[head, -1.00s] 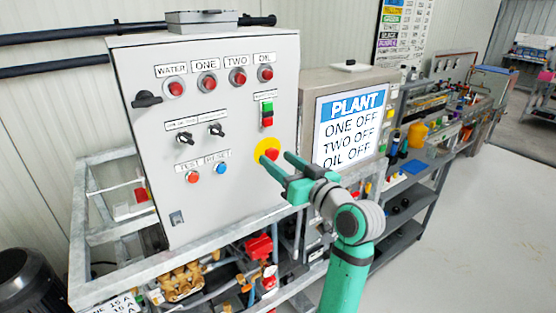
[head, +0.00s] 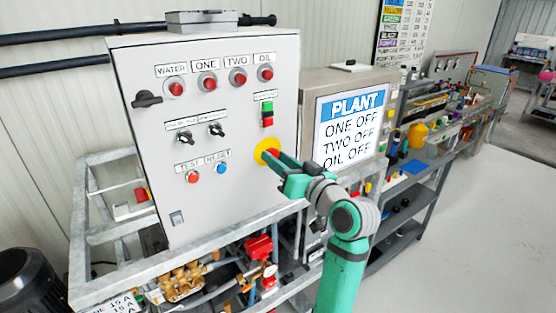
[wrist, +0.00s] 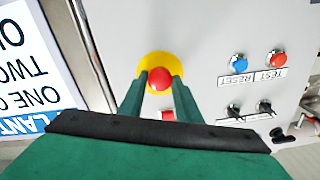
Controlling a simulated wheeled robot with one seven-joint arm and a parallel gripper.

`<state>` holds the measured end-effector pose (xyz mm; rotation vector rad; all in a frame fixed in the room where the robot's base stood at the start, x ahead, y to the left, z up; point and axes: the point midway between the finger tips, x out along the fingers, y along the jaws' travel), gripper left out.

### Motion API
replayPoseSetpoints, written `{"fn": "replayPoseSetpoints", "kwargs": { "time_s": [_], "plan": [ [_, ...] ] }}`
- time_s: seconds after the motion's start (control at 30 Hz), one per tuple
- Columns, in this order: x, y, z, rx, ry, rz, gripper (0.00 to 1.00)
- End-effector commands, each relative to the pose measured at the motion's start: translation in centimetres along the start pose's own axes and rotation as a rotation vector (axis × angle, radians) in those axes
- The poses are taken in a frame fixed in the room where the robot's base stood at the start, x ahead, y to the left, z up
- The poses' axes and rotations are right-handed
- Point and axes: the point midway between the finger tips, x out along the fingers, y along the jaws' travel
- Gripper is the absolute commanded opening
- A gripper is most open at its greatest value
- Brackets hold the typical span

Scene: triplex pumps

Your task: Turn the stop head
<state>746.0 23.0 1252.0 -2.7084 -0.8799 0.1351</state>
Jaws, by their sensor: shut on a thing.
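The stop head is a red mushroom button (wrist: 159,79) on a round yellow plate (wrist: 155,64), low on the right side of the grey control panel (head: 240,192). In the head view my gripper (head: 273,158) reaches it from the right and hides part of the red head. In the wrist view my gripper (wrist: 160,85) has one green finger on each side of the red head, shut on it. The yellow plate shows around and beyond the fingertips.
A green and red switch (head: 267,114) sits just above the stop head. Blue RESET (head: 220,167) and red TEST (head: 192,177) buttons lie to its left. A PLANT display (head: 350,130) reading ONE OFF, TWO OFF, OIL OFF stands close on the right. Pipes and valves lie below.

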Motion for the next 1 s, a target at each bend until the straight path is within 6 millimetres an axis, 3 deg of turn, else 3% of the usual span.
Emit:
{"fn": "replayPoseSetpoints", "kwargs": {
  "time_s": [0.3,0.73,0.77,0.8,1.0],
  "plan": [
    [0.0,-0.01,-0.01,0.279,0.0,0.0,0.08],
    [0.0,0.01,-0.02,0.324,0.0,0.0,0.08],
    [0.0,0.01,-0.02,0.324,0.0,0.0,0.38],
    [0.0,0.01,-0.02,0.324,0.0,0.0,0.47],
    [0.0,0.0,-0.01,0.323,0.0,0.0,0.5]
  ]
}}
